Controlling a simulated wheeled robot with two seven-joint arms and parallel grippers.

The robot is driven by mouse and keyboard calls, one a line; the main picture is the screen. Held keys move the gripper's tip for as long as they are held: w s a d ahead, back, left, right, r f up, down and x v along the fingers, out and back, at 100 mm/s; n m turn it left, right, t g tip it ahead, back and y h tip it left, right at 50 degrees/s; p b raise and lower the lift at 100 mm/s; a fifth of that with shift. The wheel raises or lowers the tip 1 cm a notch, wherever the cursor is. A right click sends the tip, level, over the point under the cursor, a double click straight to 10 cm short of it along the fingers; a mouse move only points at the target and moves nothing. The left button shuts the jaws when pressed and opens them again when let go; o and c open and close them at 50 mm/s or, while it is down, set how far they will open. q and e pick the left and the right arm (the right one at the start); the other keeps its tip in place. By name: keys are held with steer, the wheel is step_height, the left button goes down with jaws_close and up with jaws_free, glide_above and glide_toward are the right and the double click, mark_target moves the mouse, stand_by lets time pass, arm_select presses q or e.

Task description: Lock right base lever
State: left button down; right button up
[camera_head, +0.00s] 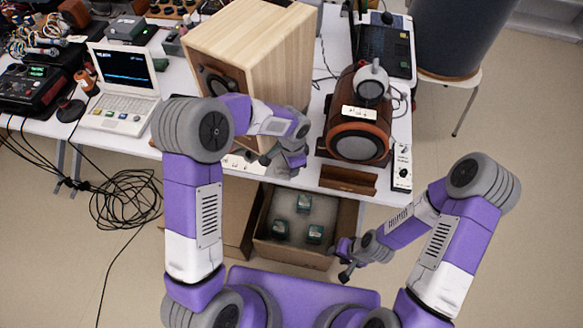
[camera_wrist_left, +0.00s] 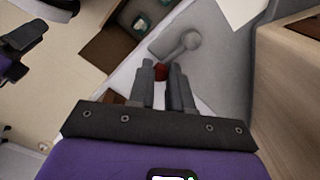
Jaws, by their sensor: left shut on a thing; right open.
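In the left wrist view a grey lever (camera_wrist_left: 181,49) lies on a grey base (camera_wrist_left: 222,72), with a round pivot and a red tip (camera_wrist_left: 160,71). My left gripper (camera_wrist_left: 161,72) is shut on the red tip. In the head view my left gripper (camera_head: 285,165) is at the table's front edge, below the wooden speaker (camera_head: 270,60), and the arm hides the lever there. My right gripper (camera_head: 345,262) is open and empty, low beside the cardboard box. Whether the lever is locked cannot be told.
An open cardboard box (camera_head: 345,222) with several small green-topped items stands below the table edge. A dark red-brown cylindrical device (camera_head: 358,118) stands right of the speaker. A white laptop (camera_head: 120,95) is on the left. Loose cables (camera_head: 125,200) lie on the floor.

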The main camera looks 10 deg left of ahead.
arm_select(q)
steer(key=shift+w, duration=0.1)
stand_by(0.4)
steer(key=c, duration=1)
jaws_free()
steer(key=shift+c, duration=0.2)
steer(key=shift+r, duration=0.1)
step_height(320, 180, up, 8)
steer(key=shift+f+p, duration=0.25)
steer(key=shift+p, duration=0.9)
